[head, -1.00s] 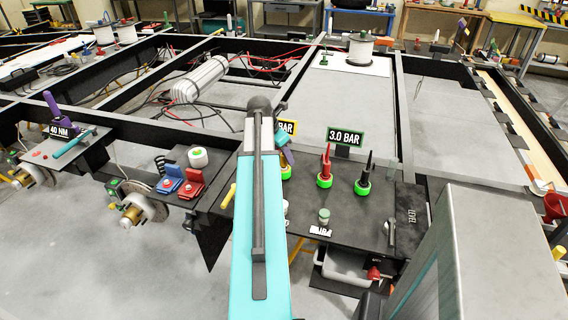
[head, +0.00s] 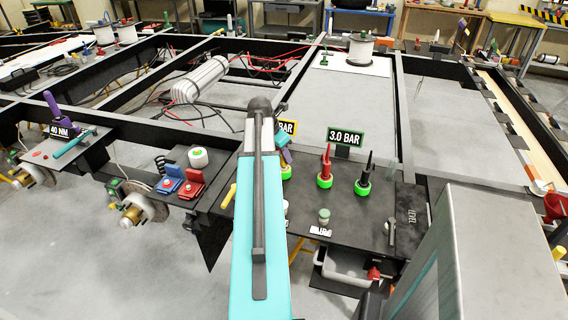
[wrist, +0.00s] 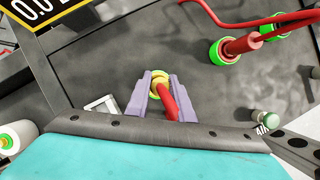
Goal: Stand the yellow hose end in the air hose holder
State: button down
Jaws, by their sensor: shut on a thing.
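My gripper (wrist: 159,94) shows in the wrist view with two pale purple fingers shut on the yellow hose end (wrist: 161,84). A red hose (wrist: 169,108) runs from it back toward the wrist. A yellow-green ring (wrist: 160,73) shows at the fingertips, around or just beyond the hose end; I cannot tell how far the end sits in it. In the head view my arm hides most of the hose end, and a yellow-green ring (head: 287,173) shows just right of the arm on the dark shelf (head: 340,220).
A red fitting (head: 325,163) and a black fitting (head: 365,170) stand in green rings to the right. A 3.0 BAR sign (head: 345,136) stands behind them. A small jar (head: 324,215) is near the shelf's front.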

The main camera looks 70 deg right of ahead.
jog(key=shift+r, duration=0.15)
jog(key=shift+r+b, duration=0.45)
jog(key=shift+r, duration=1.15)
jog(key=w+a+r+b, duration=0.1)
jog(key=w+a+b, duration=0.1)
jog(key=a, duration=1.4)
jog(key=shift+r, duration=0.3)
jog(key=shift+w+d, duration=0.1)
jog(key=w+p, duration=0.1)
jog(key=d+p, duration=0.1)
jog(key=w, duration=0.1)
jog(key=shift+w+d+f+p, duration=0.15)
jog(key=shift+w+f+p, duration=0.15)
jog(key=shift+p, duration=0.1)
jog(key=w+d+p, duration=0.1)
jog(key=w+d, duration=0.3)
jog(key=d, duration=0.2)
jog(key=w+d+f+p, duration=0.1)
jog(key=w+d+p, duration=0.1)
jog(key=d, duration=0.5)
jog(key=shift+w+f, duration=0.15)
jog(key=shift+w, duration=0.7)
